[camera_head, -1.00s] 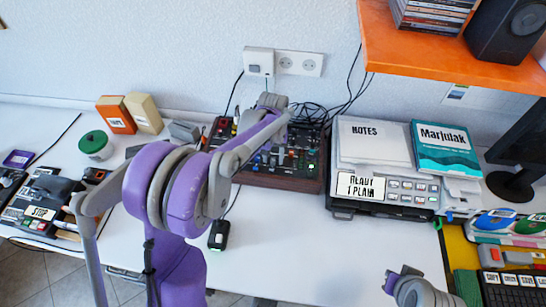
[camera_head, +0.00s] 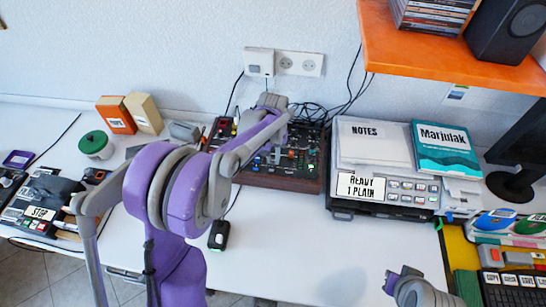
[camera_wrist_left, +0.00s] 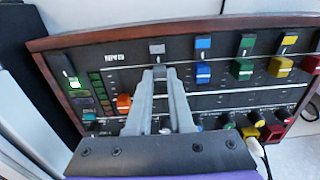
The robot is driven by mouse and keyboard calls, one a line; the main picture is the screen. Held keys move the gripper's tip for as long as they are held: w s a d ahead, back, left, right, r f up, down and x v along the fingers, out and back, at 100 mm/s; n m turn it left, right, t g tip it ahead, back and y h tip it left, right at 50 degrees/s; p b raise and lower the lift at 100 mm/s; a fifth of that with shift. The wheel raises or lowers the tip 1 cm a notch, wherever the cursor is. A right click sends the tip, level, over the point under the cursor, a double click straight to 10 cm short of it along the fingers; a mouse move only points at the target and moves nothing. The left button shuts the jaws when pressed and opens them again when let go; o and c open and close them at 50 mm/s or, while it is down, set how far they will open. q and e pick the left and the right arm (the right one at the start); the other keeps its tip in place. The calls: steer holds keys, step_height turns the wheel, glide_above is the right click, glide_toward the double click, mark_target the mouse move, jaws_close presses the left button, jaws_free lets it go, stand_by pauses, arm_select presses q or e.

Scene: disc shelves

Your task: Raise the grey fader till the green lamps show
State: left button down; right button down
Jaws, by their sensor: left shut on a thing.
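The grey fader (camera_wrist_left: 160,73) is on a dark mixer panel with wooden side cheeks, below a grey label in the left wrist view. My left gripper (camera_wrist_left: 161,76) is shut on its cap, a little below the label. A column of small lamps (camera_wrist_left: 101,90) lies left of it; I cannot tell clearly which are lit. In the head view the mixer (camera_head: 285,183) stands at the back of the table, and my left arm hides its left part and the fader.
Blue (camera_wrist_left: 203,73), green (camera_wrist_left: 242,70) and yellow (camera_wrist_left: 280,66) faders stand right of the grey one, and an orange cap (camera_wrist_left: 124,103) lower left. A printer (camera_head: 385,207) is right of the mixer.

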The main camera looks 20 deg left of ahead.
mark_target(274, 156)
stand_by(0.9)
arm_select(q)
steer(key=shift+w+a, duration=0.2)
steer(key=shift+w, duration=0.55)
steer(key=shift+w+a, duration=0.2)
steer(key=shift+w, duration=0.55)
steer(key=c, duration=0.8)
jaws_free()
steer(key=shift+r, duration=0.1)
step_height(274, 156, up, 11)
